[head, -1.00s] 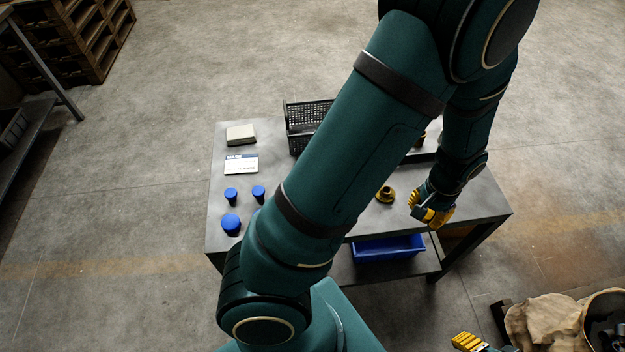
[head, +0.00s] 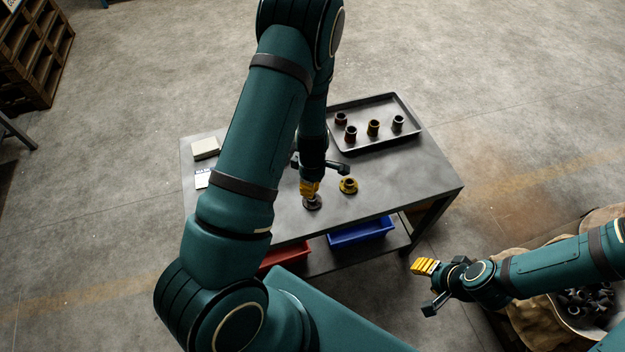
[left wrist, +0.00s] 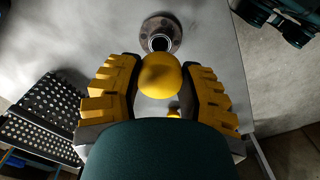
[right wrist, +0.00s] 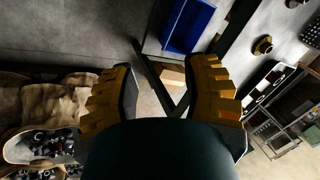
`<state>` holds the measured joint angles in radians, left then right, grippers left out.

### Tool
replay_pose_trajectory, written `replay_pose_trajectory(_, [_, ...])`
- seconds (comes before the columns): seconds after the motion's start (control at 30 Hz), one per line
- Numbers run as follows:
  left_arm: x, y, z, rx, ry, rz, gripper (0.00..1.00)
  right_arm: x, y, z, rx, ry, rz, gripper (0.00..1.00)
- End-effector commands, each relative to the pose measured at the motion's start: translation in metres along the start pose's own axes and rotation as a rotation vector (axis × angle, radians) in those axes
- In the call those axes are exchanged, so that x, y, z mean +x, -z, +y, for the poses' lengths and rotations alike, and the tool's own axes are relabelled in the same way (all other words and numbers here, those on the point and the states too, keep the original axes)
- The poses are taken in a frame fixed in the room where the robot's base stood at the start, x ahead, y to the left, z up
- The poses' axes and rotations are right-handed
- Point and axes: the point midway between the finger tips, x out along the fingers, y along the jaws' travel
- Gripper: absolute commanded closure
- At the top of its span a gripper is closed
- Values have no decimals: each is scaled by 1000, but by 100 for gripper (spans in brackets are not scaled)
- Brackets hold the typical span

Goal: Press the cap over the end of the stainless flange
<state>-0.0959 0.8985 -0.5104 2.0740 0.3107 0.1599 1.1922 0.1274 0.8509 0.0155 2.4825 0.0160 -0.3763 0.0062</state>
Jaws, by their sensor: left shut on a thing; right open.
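A yellow rounded cap (left wrist: 160,76) sits between the fingers of my left gripper (left wrist: 163,88), which is shut on it. In the head view my left gripper (head: 309,190) is just above the stainless flange (head: 312,203), on the table left of a yellow flange (head: 348,186). In the left wrist view the stainless flange (left wrist: 160,34) has its open end just beyond the cap; I cannot tell whether they touch. The cap is hidden in the head view. My right gripper (head: 425,267) is open and empty, off the table's front right.
The grey table (head: 400,185) bears a black tray (head: 372,143) with several dark fittings at the back right, and a pale block (head: 205,149) at left. A blue bin (head: 360,232) and red bin (head: 284,257) sit below. My left arm hides the table's left part.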

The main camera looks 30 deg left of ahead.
Motion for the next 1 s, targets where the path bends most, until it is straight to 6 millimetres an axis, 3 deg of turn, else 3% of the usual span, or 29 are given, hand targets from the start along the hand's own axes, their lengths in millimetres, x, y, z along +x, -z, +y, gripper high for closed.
replay_pose_trajectory(0.6, [47, 0, 0, 5, 2, 0, 77, 35, -18, 13, -11, 4, -35, 53])
replay_pose_trajectory(1.0, [55, 0, 0, 5, 1, 0, 77, 39, -21, 15, -13, 5, -42, 53])
